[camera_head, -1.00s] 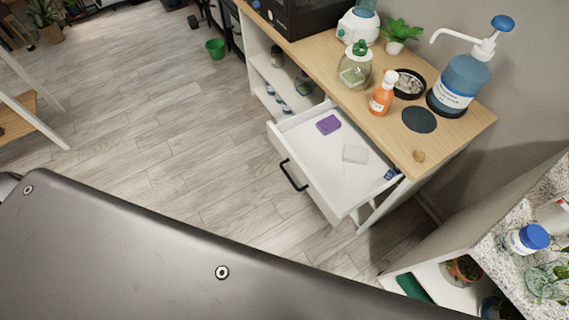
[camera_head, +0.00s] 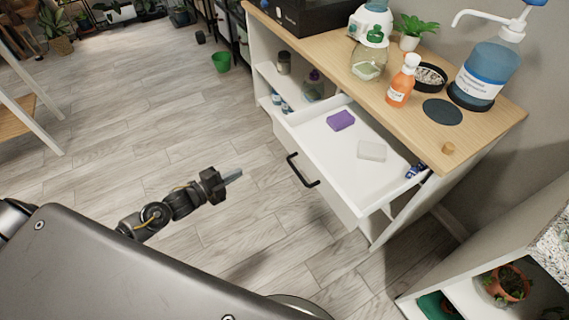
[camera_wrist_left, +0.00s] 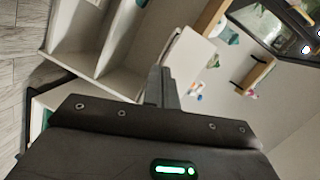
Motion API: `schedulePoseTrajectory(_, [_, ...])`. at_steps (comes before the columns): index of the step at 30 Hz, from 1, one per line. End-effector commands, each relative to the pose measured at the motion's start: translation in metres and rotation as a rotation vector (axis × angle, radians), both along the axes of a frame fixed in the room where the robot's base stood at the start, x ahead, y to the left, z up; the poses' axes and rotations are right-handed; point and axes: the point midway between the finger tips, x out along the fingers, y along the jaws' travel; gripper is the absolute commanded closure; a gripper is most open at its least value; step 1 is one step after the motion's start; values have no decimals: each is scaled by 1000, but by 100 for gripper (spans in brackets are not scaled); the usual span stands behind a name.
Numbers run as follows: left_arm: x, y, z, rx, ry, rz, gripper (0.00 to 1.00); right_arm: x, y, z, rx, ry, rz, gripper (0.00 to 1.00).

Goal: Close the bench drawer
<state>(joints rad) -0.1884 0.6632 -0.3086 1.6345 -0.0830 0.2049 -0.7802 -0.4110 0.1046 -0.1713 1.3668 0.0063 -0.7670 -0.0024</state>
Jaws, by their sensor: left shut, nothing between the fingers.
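The bench drawer (camera_head: 335,200) is white and stands pulled out from the wooden-topped bench (camera_head: 436,131). Its black handle (camera_head: 301,171) is on the front face. Inside lie a purple block (camera_head: 341,120), a pale block (camera_head: 372,151) and a small blue item (camera_head: 416,170) at the back right. My left gripper (camera_head: 232,176) is shut and empty, in front of the drawer and to the left of the handle, apart from it. In the left wrist view its shut fingers (camera_wrist_left: 160,88) point ahead. My right gripper is not in view.
The benchtop holds an orange bottle (camera_head: 403,80), a glass jar (camera_head: 369,62), a black dish (camera_head: 430,76) and a large blue pump bottle (camera_head: 487,74). A white shelf unit (camera_head: 425,300) stands at lower right. A green bucket (camera_head: 221,62) stands far back. The floor left of the drawer is clear.

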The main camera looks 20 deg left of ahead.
Motion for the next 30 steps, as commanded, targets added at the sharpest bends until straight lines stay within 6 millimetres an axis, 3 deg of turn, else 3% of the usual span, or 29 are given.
schedulePoseTrajectory(1, [2, -12, 13, 38, -90, -75, 100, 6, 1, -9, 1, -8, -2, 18])
schedulePoseTrajectory(4, [-1, -31, 48, 89, -219, -176, 100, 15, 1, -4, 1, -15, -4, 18])
schedulePoseTrajectory(9, [-7, -44, 72, 120, -303, -238, 100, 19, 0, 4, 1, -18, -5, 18])
schedulePoseTrajectory(17, [5, -52, 75, 119, -307, -235, 100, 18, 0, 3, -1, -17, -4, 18])
schedulePoseTrajectory(30, [71, -108, 74, 118, -303, -234, 100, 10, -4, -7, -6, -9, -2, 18])
